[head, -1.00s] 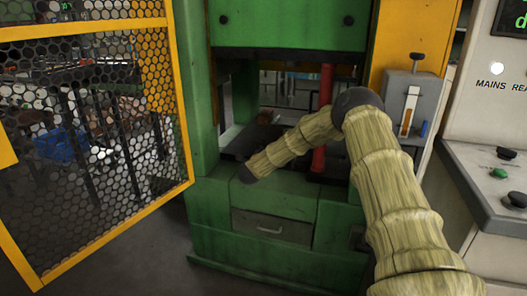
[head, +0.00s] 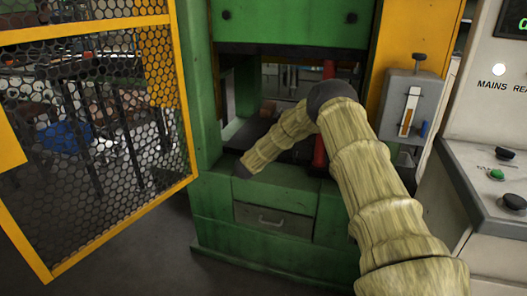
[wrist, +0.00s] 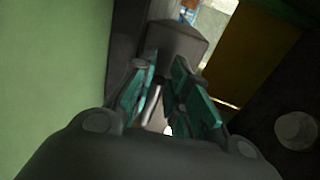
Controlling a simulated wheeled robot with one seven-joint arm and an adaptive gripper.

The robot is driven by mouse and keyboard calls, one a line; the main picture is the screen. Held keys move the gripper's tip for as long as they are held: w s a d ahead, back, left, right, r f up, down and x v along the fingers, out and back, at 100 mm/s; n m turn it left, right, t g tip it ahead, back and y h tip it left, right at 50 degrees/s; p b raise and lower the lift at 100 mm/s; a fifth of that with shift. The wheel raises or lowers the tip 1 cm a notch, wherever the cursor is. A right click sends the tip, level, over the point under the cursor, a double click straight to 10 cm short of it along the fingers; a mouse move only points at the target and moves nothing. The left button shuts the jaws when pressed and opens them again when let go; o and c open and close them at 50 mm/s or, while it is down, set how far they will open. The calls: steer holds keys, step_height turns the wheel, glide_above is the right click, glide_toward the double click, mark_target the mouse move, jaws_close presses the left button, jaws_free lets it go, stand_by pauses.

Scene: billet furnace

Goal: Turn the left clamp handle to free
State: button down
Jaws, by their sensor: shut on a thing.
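In the wrist view my gripper (wrist: 168,88) has its two teal-padded fingers closed on a thin grey bar (wrist: 152,104), which looks like the clamp handle. A grey block (wrist: 178,44) lies just beyond the fingertips. Most of the bar is hidden by the fingers, so its turn angle cannot be told. In the head view my arm bends down into the front of the green press (head: 275,205). My gripper and the left clamp handle cannot be made out there.
A yellow-framed mesh guard (head: 95,120) stands open at the left. A red post (head: 319,158) stands in the press opening, close to my arm. A grey lever box (head: 409,105) and a control console (head: 485,185) are at the right. A green surface (wrist: 50,80) fills the wrist view's left.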

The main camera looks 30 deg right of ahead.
steer(key=shift+a+f, duration=0.1)
steer(key=shift+f, duration=0.1)
steer(key=c, duration=1.4)
jaws_free()
steer(key=shift+r, duration=0.1)
steer(key=v, duration=1.2)
